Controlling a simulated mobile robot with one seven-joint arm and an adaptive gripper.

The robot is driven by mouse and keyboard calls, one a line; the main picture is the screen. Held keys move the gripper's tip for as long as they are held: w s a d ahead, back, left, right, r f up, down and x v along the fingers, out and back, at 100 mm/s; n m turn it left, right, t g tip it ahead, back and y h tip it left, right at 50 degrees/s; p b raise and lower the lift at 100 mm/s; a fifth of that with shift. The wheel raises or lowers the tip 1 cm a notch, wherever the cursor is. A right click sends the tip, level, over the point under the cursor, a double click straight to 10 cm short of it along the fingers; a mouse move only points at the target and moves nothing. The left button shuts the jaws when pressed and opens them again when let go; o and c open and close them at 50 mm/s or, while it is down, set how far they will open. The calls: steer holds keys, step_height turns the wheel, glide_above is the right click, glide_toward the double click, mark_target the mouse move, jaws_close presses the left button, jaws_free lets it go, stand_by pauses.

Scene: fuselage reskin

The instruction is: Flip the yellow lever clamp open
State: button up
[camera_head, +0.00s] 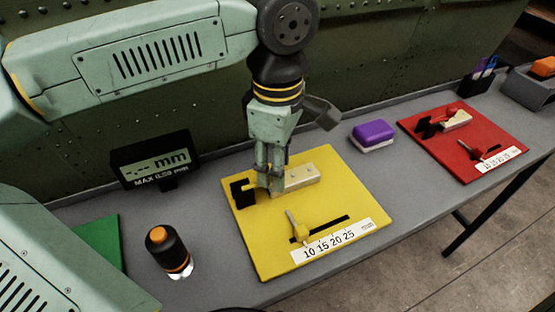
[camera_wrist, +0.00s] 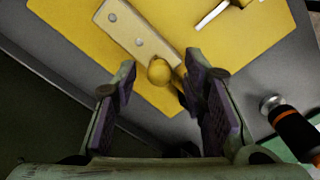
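The yellow board (camera_head: 350,190) lies on the grey bench and carries a pale block (camera_head: 300,178) with a black bracket (camera_head: 242,192) at its left end. In the wrist view, a round yellow knob (camera_wrist: 159,72), seemingly the lever clamp's end, shows at the end of the pale block (camera_wrist: 130,35). My gripper (camera_head: 268,188) points down at that end and hides most of the clamp in the head view. Its purple-padded fingers (camera_wrist: 158,80) are apart, one on each side of the knob, with gaps visible. I cannot tell the lever's exact angle.
A black-orange bottle (camera_head: 168,252) and display (camera_head: 153,160) are left. A purple-white block (camera_head: 373,136) and red board (camera_head: 465,140) are right.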

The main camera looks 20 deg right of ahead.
steer(key=shift+c, duration=0.3)
jaws_close()
stand_by(0.5)
